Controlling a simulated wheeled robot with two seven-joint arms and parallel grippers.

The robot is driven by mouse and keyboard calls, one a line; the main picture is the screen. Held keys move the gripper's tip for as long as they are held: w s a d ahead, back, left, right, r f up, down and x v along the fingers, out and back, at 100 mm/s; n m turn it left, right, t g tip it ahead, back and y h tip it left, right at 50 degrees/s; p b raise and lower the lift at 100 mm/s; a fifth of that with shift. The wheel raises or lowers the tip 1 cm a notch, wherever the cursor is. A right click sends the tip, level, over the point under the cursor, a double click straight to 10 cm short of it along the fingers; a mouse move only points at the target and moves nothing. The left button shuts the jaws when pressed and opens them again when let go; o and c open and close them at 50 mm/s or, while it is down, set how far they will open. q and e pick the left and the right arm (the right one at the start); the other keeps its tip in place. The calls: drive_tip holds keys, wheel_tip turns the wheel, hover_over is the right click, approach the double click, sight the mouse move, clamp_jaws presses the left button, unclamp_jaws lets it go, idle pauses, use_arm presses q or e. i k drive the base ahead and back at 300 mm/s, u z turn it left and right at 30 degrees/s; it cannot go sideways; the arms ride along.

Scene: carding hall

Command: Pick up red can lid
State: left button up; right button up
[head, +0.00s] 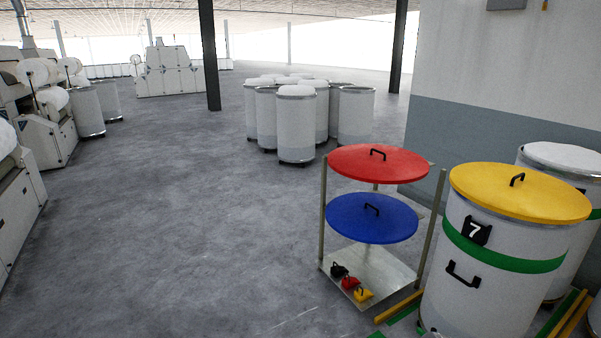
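The red can lid (352,164) is a round flat disc with a black handle on top. It lies on the top level of a metal rack (323,215), right of the picture's middle. A blue lid (345,222) with a black handle lies on the level below it. A yellow lid (480,190) covers the large grey can (450,305) marked 7, to the right of the rack. Neither of my grippers is in the head view.
Small black, red and yellow items (348,282) sit on the rack's bottom shelf. A wall (505,70) stands behind the cans at right. Several white-filled cans (297,130) stand farther back. Dark columns (209,60) rise from the floor. Open grey floor (180,220) lies left of the rack.

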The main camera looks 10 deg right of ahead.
sight(374, 163)
drive_tip(key=z, duration=0.5)
drive_tip(key=i, duration=2.4)
drive_tip(key=z, duration=0.45)
